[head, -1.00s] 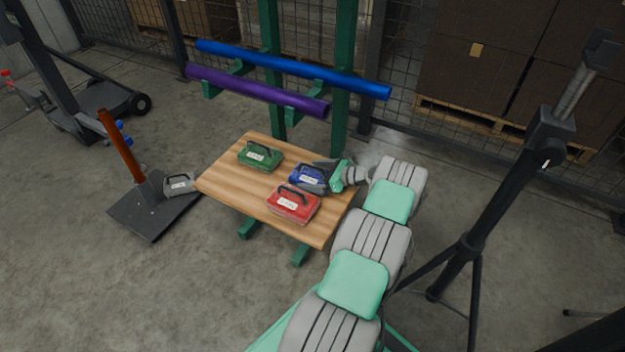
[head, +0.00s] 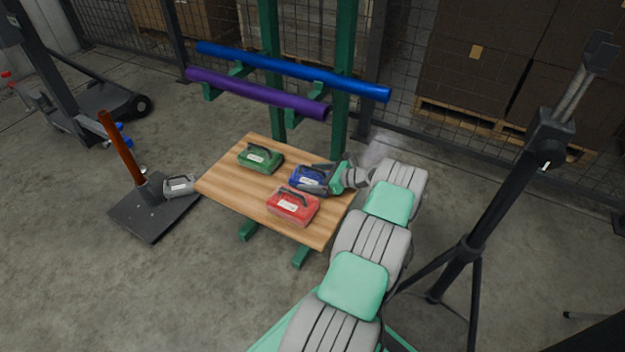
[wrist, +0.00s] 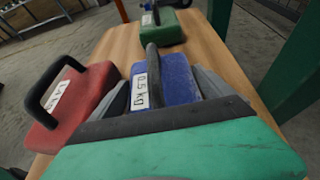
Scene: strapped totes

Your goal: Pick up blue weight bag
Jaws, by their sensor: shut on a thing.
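The blue weight bag (head: 302,178) sits on the wooden table between the green and red bags. In the wrist view the blue bag (wrist: 177,80) has a dark handle on top and a white label reading 0.5 kg. My gripper (head: 318,178) reaches in from the right and is shut on the blue bag. In the wrist view its grey fingers (wrist: 165,88) lie on either side of the bag. The bag appears to rest on the table; its near end is hidden behind the gripper.
A red weight bag (head: 292,207) is close in front of the blue one, and a green one (head: 260,158) is to the left. The wooden table (head: 225,185) has bare wood at its left. A blue bar (head: 290,70) and a purple bar (head: 255,92) hang behind. A grey bag (head: 179,186) is by a post.

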